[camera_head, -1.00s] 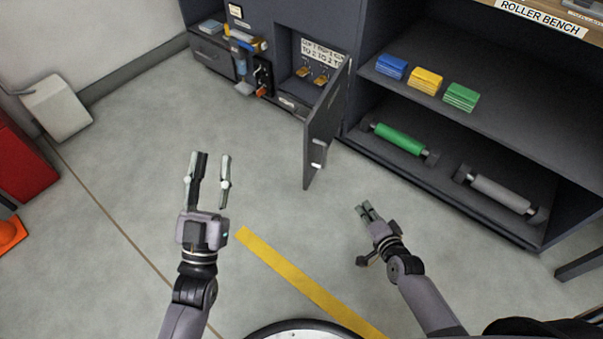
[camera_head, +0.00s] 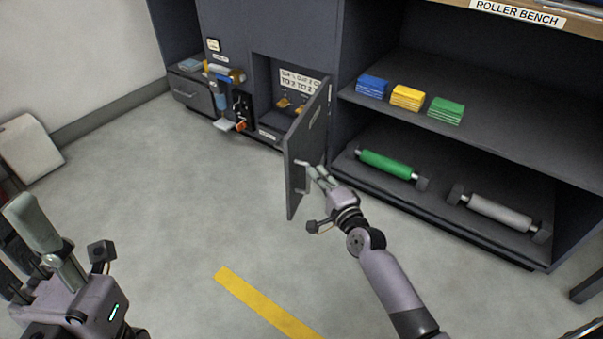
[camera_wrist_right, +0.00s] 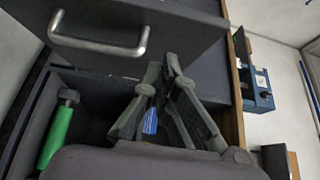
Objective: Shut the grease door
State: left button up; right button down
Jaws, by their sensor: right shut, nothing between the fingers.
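The grease door (camera_head: 306,135) is a dark grey panel that stands swung open from the cabinet compartment. It fills the top of the right wrist view (camera_wrist_right: 190,28), where its metal bar handle (camera_wrist_right: 98,45) shows at the upper left. My right gripper (camera_head: 315,172) is shut and empty, with its fingertips close to the lower part of the door. In the wrist view its tips are to the right of the handle and not around it. I cannot tell if they touch the panel. My left gripper (camera_head: 28,240) is at the lower left, partly cut off; its opening is unclear.
The compartment (camera_head: 285,110) behind the door holds brass-coloured parts and a label. Right of it, shelves carry blue, yellow and green blocks (camera_head: 407,97), a green roller (camera_head: 386,164) and a grey roller (camera_head: 500,211). The floor (camera_head: 190,190) left of the door is clear.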

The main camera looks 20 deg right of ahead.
aim_at(294, 156)
jog(key=shift+w+a+b, duration=0.5)
jog(key=shift+w+a, duration=1.2)
jog(key=shift+w, duration=0.25)
